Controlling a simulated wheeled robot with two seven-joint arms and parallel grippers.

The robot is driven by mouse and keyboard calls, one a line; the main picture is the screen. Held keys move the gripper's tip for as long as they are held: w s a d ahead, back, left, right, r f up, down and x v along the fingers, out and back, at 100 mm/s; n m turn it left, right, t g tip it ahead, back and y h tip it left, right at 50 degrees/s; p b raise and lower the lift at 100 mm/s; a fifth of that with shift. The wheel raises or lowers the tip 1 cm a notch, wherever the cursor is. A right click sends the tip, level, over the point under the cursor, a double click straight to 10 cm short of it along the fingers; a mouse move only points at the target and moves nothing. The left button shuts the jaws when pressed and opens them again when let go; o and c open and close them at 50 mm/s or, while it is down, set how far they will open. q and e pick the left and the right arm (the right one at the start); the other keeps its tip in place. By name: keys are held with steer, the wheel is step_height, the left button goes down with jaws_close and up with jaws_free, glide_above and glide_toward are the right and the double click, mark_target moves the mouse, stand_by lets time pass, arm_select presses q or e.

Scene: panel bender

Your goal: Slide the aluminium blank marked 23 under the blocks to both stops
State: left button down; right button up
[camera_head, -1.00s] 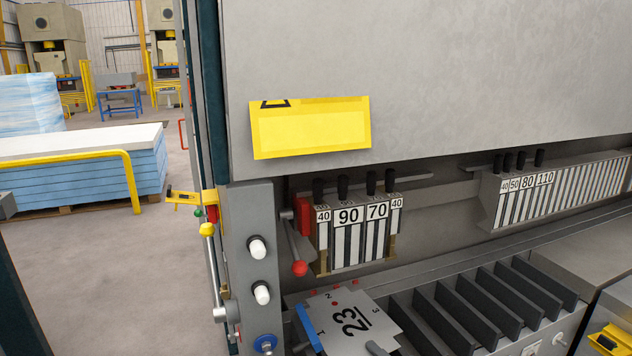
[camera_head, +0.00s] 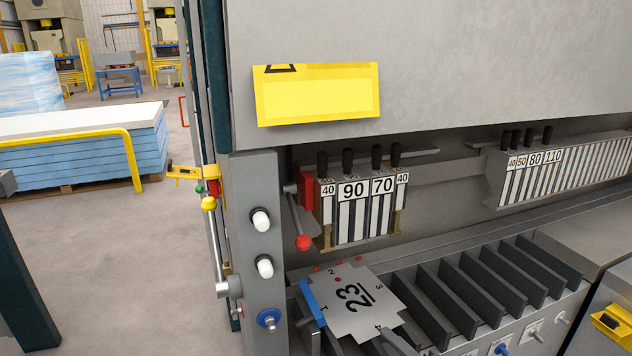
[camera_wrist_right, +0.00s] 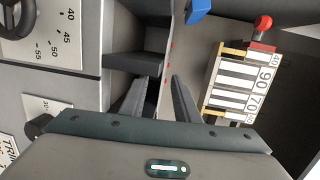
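The aluminium blank marked 23 (camera_head: 362,312) is a light grey notched plate lying flat below and in front of the blocks. Its left side is beside the blue stop (camera_head: 312,302); any small gap is unclear. Red stops (camera_head: 358,261) show along its far edge. The blocks (camera_head: 352,212), labelled 40, 90, 70, 40, hang above and behind it. My right gripper (camera_wrist_right: 160,82) shows two dark fingers apart in the right wrist view. In the head view one grey finger is at the blank's near corner; the other is hidden. My left gripper is not in view.
Dark upright ribs (camera_head: 455,290) stand in a row right of the blank. A lever with a red knob (camera_head: 303,242) hangs left of the blocks. More blocks (camera_head: 560,175) hang at the right. A grey post (camera_head: 262,245) bounds the left side.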

steer(key=r+b+v, duration=0.1)
steer(key=b+v, duration=0.1)
steer(key=v, duration=1)
steer(key=shift+d+b, duration=0.2)
steer(key=shift+b, duration=0.15)
steer(key=shift+w+f, duration=0.1)
